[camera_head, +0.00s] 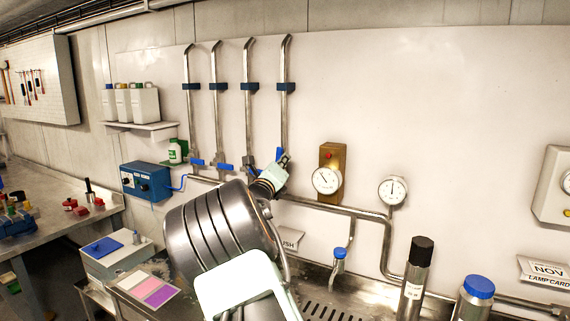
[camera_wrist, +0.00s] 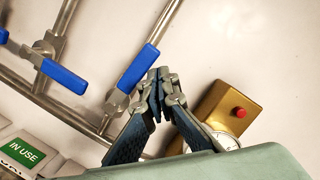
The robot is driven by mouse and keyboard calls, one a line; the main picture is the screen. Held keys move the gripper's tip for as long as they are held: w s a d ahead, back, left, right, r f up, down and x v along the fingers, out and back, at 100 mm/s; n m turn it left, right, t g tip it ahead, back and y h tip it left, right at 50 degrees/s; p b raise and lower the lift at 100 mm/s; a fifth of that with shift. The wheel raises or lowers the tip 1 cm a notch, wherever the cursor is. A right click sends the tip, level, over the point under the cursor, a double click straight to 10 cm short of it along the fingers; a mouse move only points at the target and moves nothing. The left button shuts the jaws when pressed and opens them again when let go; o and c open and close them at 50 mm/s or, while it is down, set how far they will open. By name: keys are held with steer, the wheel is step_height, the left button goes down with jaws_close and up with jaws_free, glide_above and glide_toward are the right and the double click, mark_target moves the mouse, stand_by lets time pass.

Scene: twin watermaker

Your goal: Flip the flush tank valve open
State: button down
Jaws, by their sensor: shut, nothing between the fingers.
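Blue-handled valves sit low on a row of vertical steel pipes in the head view. The rightmost valve's blue handle (camera_head: 279,153) (camera_wrist: 138,69) lies roughly along its pipe. The neighbouring valve's blue handle (camera_wrist: 64,77) lies across its pipe. My gripper (camera_head: 283,160) (camera_wrist: 160,76) is shut and empty, its fingertips just right of the rightmost handle's end. I cannot tell whether they touch it. A sign (camera_head: 291,239) ending in "USH" stands below, partly hidden by my arm. Which valve it labels is not clear.
A brass plate with a red button (camera_head: 327,156) (camera_wrist: 239,112) and a gauge (camera_head: 326,180) is close right of my gripper. A horizontal pipe (camera_head: 330,208) runs below. A dark-capped cylinder (camera_head: 413,285) stands at the front right. The wall above right is clear.

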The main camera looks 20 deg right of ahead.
steer(key=shift+w+a+r, duration=0.3)
steer(key=shift+w+a, duration=0.05)
stand_by(0.6)
